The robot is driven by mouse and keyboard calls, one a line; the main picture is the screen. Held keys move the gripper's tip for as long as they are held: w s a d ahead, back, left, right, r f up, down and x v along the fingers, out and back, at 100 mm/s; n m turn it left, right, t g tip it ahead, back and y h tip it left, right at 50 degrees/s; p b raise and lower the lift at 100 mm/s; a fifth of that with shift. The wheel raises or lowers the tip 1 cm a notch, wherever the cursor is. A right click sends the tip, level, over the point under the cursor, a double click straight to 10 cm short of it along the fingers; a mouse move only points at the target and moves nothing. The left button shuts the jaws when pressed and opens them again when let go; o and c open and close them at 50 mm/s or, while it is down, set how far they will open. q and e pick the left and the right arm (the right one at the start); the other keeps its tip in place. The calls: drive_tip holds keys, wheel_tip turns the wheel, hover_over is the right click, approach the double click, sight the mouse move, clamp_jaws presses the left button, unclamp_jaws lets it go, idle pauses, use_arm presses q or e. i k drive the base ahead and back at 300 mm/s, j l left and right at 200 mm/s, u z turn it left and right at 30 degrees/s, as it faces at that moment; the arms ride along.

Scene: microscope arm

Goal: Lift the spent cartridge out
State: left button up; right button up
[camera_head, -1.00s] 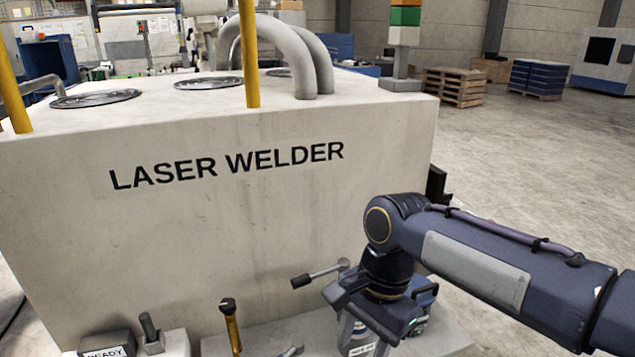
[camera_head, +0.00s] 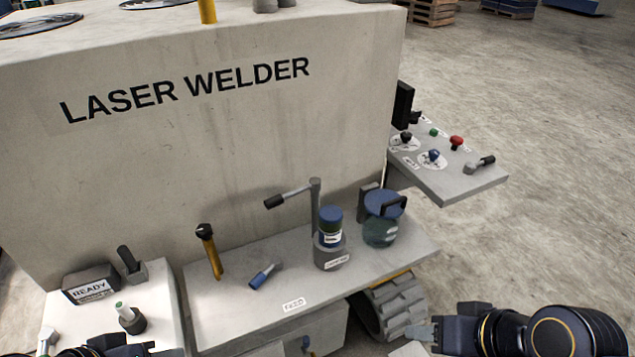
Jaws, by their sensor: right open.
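My right gripper (camera_head: 421,333) is open and empty at the lower right, beyond the shelf's front edge and well apart from the cylinder. My left arm's end (camera_head: 105,348) only just shows at the bottom left; its fingers cannot be made out.
The feed shelf (camera_head: 225,308) also holds a blue-lidded jar (camera_head: 381,222), a yellow-and-black upright tool (camera_head: 209,250) and a blue-handled piece (camera_head: 264,276). A control panel (camera_head: 455,185) juts out at right. A ridged roller (camera_head: 390,308) sits below the shelf. The welder body (camera_head: 200,150) stands behind.

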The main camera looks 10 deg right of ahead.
sight(331, 216)
drive_tip(key=l+u, duration=0.1)
drive_tip(key=u, duration=0.95)
drive_tip(key=l+u, duration=0.75)
drive_tip(key=k+l+u, duration=0.15)
drive_tip(key=l+u, duration=0.2)
drive_tip(key=k+l, duration=0.2)
drive_tip(key=l, duration=0.25)
drive_tip(key=k+l+u, duration=0.15)
drive_tip(key=l, duration=0.25)
drive_tip(key=k, duration=0.1)
